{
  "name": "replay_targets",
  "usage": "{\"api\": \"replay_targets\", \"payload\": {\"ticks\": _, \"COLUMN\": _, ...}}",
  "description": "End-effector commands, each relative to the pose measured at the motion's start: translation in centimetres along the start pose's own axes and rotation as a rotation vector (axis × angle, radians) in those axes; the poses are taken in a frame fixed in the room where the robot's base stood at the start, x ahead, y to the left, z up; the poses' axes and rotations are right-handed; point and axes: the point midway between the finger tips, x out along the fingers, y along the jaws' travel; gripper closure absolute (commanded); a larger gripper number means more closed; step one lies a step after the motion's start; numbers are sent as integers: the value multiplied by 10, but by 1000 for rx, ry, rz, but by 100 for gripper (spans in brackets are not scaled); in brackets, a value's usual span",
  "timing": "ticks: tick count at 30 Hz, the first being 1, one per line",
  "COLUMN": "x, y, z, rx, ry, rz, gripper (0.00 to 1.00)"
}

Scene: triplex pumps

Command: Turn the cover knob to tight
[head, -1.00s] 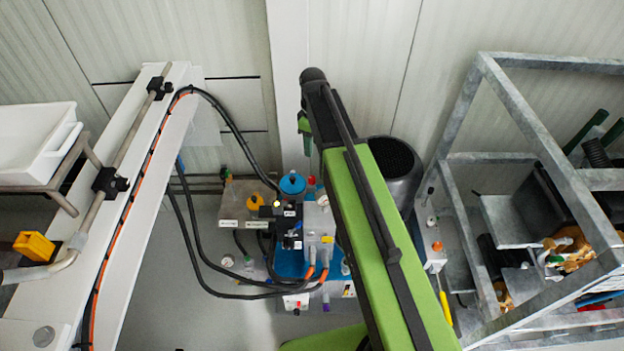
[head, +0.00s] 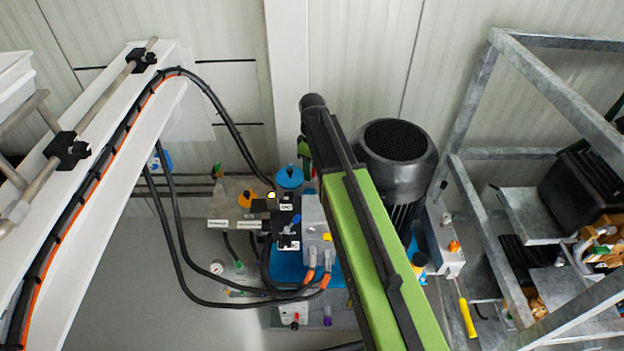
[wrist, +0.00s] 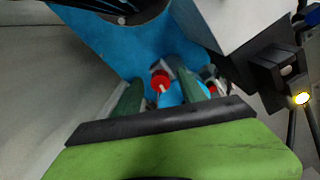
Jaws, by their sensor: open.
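My gripper (wrist: 160,79) is open in the wrist view, with its two green fingers apart and pointing at the blue pump unit. A small red knob (wrist: 160,80) and a round light-blue part (wrist: 182,93) show between and behind the fingers. I see no grip on either. In the head view my arm covers part of the unit, and only a green piece of my gripper (head: 305,152) shows. I cannot tell which part is the cover knob.
A black motor (head: 396,150) stands right of the pump block (head: 318,225). Black hoses (head: 182,235) loop at the left beside a white beam (head: 95,215). A grey metal frame (head: 560,90) stands at the right. A bright yellow spot (head: 271,195) shows on a black block.

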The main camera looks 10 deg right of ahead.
Motion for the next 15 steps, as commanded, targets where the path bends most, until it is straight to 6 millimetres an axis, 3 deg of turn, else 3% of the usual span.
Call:
{"api": "replay_targets", "payload": {"ticks": 1, "x": 7, "y": 0, "z": 0, "rx": 0, "ry": 0, "rz": 0, "gripper": 51}}
{"api": "replay_targets", "payload": {"ticks": 9, "x": 5, "y": 0, "z": 0, "rx": -1, "ry": 0, "rz": 0, "gripper": 53}}
{"api": "replay_targets", "payload": {"ticks": 15, "x": 5, "y": 0, "z": -1, "rx": -1, "ry": 0, "rz": 0, "gripper": 79}}
